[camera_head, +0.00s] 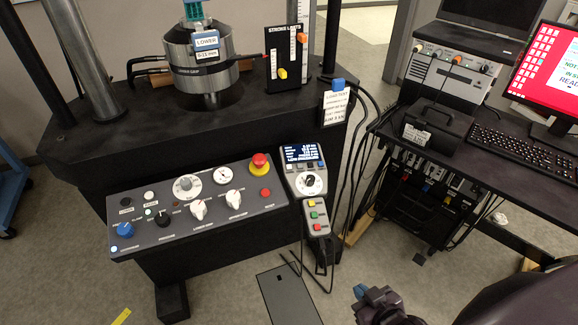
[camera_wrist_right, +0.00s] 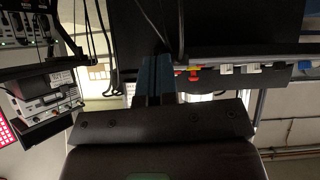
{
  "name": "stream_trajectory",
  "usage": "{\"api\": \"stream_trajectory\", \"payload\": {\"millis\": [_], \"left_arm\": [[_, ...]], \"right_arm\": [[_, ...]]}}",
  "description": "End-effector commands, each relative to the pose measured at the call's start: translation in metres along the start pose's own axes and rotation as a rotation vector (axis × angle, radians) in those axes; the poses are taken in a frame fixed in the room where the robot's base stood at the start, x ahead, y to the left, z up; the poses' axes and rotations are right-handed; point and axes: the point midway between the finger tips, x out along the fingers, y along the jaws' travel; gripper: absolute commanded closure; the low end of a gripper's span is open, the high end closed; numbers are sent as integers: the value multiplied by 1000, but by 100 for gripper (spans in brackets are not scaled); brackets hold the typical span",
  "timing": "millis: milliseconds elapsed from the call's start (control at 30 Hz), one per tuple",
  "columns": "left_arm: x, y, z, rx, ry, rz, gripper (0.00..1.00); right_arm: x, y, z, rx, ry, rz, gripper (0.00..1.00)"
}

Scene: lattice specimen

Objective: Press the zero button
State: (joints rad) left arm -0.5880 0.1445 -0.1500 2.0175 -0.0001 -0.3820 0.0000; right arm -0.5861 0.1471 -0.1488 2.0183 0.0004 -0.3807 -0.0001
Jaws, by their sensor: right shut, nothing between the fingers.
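The small labels are too blurred for me to tell which button is the zero button. My right gripper (camera_head: 360,291) is low in the head view, below and to the right of the controller and apart from it. Its blue fingers are together and empty; they also show in the right wrist view (camera_wrist_right: 155,80), pointing at the dark machine front. My left gripper is out of view.
The panel carries a red emergency knob (camera_head: 259,164), white knobs and a blue knob (camera_head: 125,230). A small box with green, red and yellow buttons (camera_head: 317,217) hangs below the controller. Black cables (camera_head: 350,170) run beside it. A desk with a keyboard (camera_head: 523,141) stands right.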

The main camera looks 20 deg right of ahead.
Motion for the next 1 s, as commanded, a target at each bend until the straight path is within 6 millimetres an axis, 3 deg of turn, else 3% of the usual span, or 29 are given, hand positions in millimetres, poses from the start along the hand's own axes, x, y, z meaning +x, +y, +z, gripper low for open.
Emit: {"api": "stream_trajectory", "payload": {"millis": [167, 667, 1000], "left_arm": [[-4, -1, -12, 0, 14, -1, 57], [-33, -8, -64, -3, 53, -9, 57], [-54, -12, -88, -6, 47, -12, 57]], "right_arm": [[10, 0, -38, -13, 65, -8, 100], [53, -17, -232, -142, 328, -136, 100], [86, -32, -340, 36, 323, -320, 100]]}}
